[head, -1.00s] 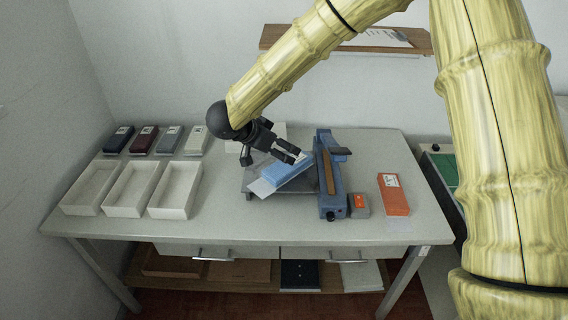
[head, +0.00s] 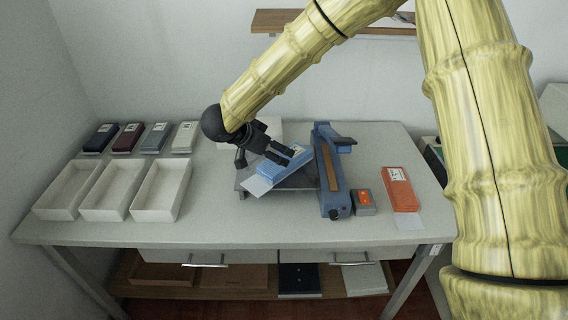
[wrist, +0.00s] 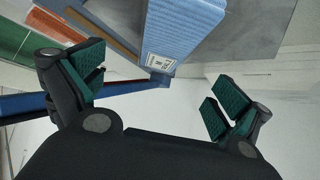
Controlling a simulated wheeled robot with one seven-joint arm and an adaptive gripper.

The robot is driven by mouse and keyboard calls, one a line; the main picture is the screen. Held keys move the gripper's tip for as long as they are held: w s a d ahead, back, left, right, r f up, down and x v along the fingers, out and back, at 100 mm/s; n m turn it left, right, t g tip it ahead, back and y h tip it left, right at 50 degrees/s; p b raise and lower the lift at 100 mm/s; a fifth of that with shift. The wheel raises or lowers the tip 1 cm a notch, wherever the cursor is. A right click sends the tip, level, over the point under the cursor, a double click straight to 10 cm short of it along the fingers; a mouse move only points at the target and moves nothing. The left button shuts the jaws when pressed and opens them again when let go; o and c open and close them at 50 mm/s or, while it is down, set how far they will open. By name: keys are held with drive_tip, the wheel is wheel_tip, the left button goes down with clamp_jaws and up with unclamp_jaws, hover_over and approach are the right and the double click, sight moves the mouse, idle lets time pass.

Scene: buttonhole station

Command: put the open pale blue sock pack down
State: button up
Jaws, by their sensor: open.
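The pale blue sock pack (head: 268,171) lies on the grey metal plate (head: 302,183) left of the blue sealer (head: 332,180), with a pale flap sticking out at its front left. My gripper (head: 284,156) is at the pack's upper end. In the wrist view my gripper (wrist: 155,95) is open, its two green-padded fingers wide apart, and the pack (wrist: 182,30) with its white label lies ahead between and beyond them. I cannot tell from the views whether a finger touches the pack.
Three empty white trays (head: 113,188) stand at the left, with several dark and pale packs (head: 128,138) behind them. An orange pack (head: 400,188) and a small grey box with an orange top (head: 363,200) lie right of the sealer. The front of the table is clear.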

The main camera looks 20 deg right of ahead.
sight(285, 157)
drive_tip(key=x, duration=0.4)
drive_tip(key=shift+f, duration=0.1)
drive_tip(key=shift+w+d+f+p, duration=0.25)
drive_tip(key=shift+w+d+f, duration=0.05)
drive_tip(key=shift+f, duration=0.35)
drive_tip(key=shift+w+d+f+p, duration=0.25)
drive_tip(key=shift+d+f+p, duration=0.05)
drive_tip(key=shift+f, duration=0.35)
drive_tip(key=shift+w+d+f+p, duration=0.25)
drive_tip(key=shift+w+d+f, duration=0.05)
drive_tip(key=shift+f, duration=0.35)
drive_tip(key=shift+w+d+f, duration=0.15)
drive_tip(key=shift+d+f, duration=0.05)
drive_tip(key=shift+d, duration=0.05)
drive_tip(key=shift+c, duration=0.4)
drive_tip(key=c, duration=1.2)
